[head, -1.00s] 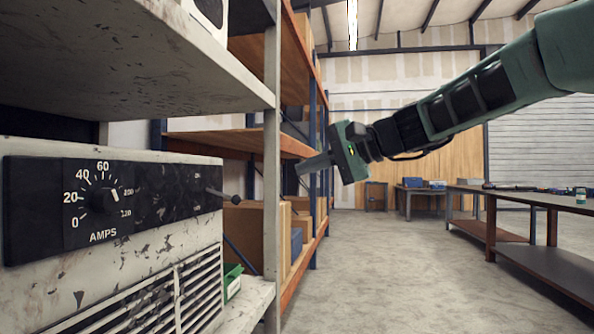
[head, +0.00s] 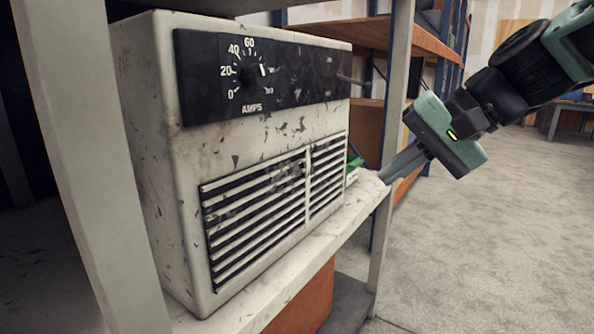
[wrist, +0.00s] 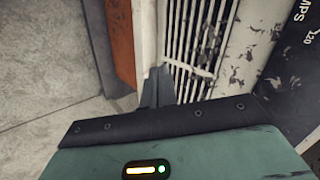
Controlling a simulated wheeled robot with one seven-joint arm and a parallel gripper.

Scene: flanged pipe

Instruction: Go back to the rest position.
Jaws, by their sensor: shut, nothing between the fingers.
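My gripper (head: 402,163) is shut and empty. In the head view it is at the right of the shelf's front post, with its fingers pointing down and left towards the post and shelf edge. In the wrist view the closed fingers (wrist: 157,85) appear in front of the machine's slatted grille. A worn white machine (head: 160,150) with an AMPS dial (head: 250,75) and a slatted vent stands on the shelf. I cannot tell from these views whether the fingertips touch the post.
The white shelf post (head: 396,110) is close to my fingertips. The scuffed shelf board (head: 345,225) runs under the machine, with an orange object (head: 305,300) below it. A green bin (head: 353,172) is behind the machine. Open concrete floor (head: 490,240) lies to the right.

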